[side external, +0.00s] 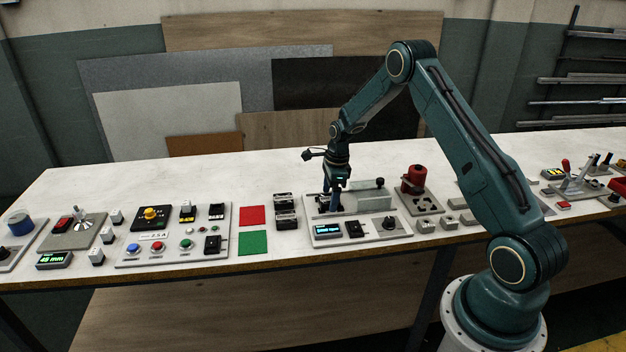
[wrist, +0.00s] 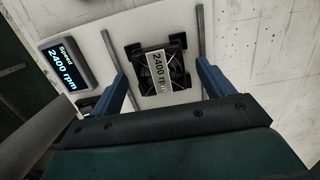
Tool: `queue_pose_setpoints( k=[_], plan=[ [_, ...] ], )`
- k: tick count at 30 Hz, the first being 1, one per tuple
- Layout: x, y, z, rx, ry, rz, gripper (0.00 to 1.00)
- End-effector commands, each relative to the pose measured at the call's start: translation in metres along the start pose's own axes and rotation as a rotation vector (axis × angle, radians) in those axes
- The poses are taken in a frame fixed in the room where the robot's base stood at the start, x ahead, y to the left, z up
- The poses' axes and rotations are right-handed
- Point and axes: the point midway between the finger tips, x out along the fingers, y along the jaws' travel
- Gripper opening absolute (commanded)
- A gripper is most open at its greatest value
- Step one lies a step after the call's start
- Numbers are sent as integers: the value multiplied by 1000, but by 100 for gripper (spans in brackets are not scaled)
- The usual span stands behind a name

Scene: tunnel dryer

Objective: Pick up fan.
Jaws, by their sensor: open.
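The fan (wrist: 178,74) is a small black square unit with a white label reading "2400 rpm". In the wrist view it lies on a light panel, between two dark corner brackets and two grey rails. My gripper (wrist: 162,72) is open, with one blue finger on each side of the fan and a visible gap to it. In the side view my gripper (side external: 330,205) points down, low over the tunnel dryer panel (side external: 344,240). The fan cannot be made out there behind the fingers. Whether the fingertips are at the fan's height is unclear.
The display (side external: 327,230) reads about 2400 rpm; beside it are a black switch (side external: 354,229) and a knob (side external: 389,223). A long grey block (side external: 362,202) lies right of my gripper. A red device (side external: 414,180) stands further right. Black modules (side external: 285,220) stand left of the panel.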

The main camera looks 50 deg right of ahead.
Motion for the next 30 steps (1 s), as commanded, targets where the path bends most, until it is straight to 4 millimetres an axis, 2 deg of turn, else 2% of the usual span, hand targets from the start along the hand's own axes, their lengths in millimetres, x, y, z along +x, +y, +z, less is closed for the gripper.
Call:
queue_pose_setpoints(
  k=[17, 24, 27, 30],
  plan=[
    [4, 0, 0, -1, -1, -1, 80],
    [4, 0, 0, -1, -1, -1, 35],
    [4, 0, 0, -1, -1, -1, 27],
    [4, 0, 0, -1, -1, -1, 27]
  ],
)
